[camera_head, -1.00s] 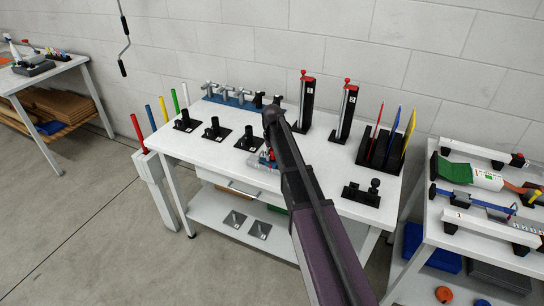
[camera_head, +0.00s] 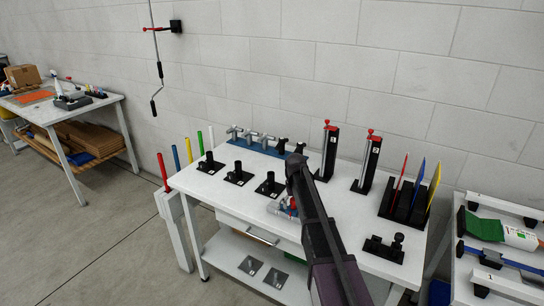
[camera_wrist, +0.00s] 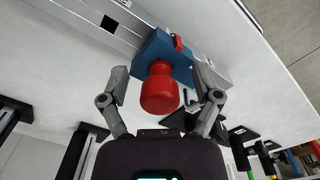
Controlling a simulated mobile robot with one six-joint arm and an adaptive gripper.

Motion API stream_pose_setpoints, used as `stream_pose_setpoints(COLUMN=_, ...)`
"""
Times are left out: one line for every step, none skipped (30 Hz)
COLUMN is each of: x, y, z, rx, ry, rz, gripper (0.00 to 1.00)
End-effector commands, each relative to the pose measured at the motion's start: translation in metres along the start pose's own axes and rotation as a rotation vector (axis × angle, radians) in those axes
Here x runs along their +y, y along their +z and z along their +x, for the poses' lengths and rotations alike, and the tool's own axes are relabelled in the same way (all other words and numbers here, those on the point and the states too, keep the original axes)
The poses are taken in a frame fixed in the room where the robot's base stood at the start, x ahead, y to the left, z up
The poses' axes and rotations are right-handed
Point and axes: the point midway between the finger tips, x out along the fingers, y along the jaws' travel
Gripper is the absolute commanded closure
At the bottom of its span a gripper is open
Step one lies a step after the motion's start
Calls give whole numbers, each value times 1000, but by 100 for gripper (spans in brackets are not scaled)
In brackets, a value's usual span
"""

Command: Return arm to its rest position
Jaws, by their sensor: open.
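My arm (camera_head: 318,225) reaches over the white workbench (camera_head: 232,196) from the front. In the wrist view my gripper (camera_wrist: 162,78) is open, with one finger on each side of a red knob (camera_wrist: 160,92) on a blue block (camera_wrist: 163,52). Gaps show between the fingers and the knob. In the head view the red and blue device (camera_head: 284,207) sits on the bench, partly behind my arm. The fingers are hidden or too small to make out there.
Black stands (camera_head: 238,174) are left of my arm. Two tall red-topped posts (camera_head: 327,152) and a black rack (camera_head: 404,204) with coloured plates stand right and behind. Another bench (camera_head: 500,254) is close on the right. Open floor (camera_head: 80,240) lies to the left.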

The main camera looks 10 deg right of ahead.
Motion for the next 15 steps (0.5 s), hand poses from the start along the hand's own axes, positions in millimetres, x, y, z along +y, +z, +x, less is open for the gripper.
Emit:
stream_pose_setpoints(x=0, y=8, z=0, rx=0, ry=0, rz=1, gripper=19)
stream_pose_setpoints(x=-1, y=12, z=0, rx=0, ry=-1, rz=1, gripper=19)
stream_pose_setpoints(x=-1, y=19, z=0, rx=0, ry=-1, rz=2, gripper=19)
stream_pose_setpoints(x=-1, y=25, z=0, rx=0, ry=-1, rz=3, gripper=19)
stream_pose_setpoints(x=-2, y=31, z=0, rx=0, ry=-1, rz=4, gripper=19)
stream_pose_setpoints(x=-2, y=40, z=0, rx=0, ry=-2, rz=5, gripper=19)
stream_pose_setpoints(x=-3, y=48, z=0, rx=0, ry=-2, rz=6, gripper=19)
stream_pose_setpoints(x=-3, y=56, z=0, rx=0, ry=-2, rz=7, gripper=19)
stream_pose_setpoints(x=-4, y=68, z=0, rx=0, ry=-3, rz=9, gripper=19)
stream_pose_setpoints(x=-4, y=77, z=0, rx=0, ry=-3, rz=11, gripper=19)
stream_pose_setpoints(x=-5, y=87, z=0, rx=0, ry=-4, rz=12, gripper=19)
stream_pose_setpoints(x=-6, y=100, z=0, rx=0, ry=-4, rz=14, gripper=19)
stream_pose_setpoints(x=-6, y=110, z=0, rx=0, ry=-5, rz=16, gripper=19)
stream_pose_setpoints(x=-7, y=120, z=0, rx=0, ry=-5, rz=17, gripper=19)
stream_pose_setpoints(x=-7, y=134, z=0, rx=0, ry=-6, rz=19, gripper=19)
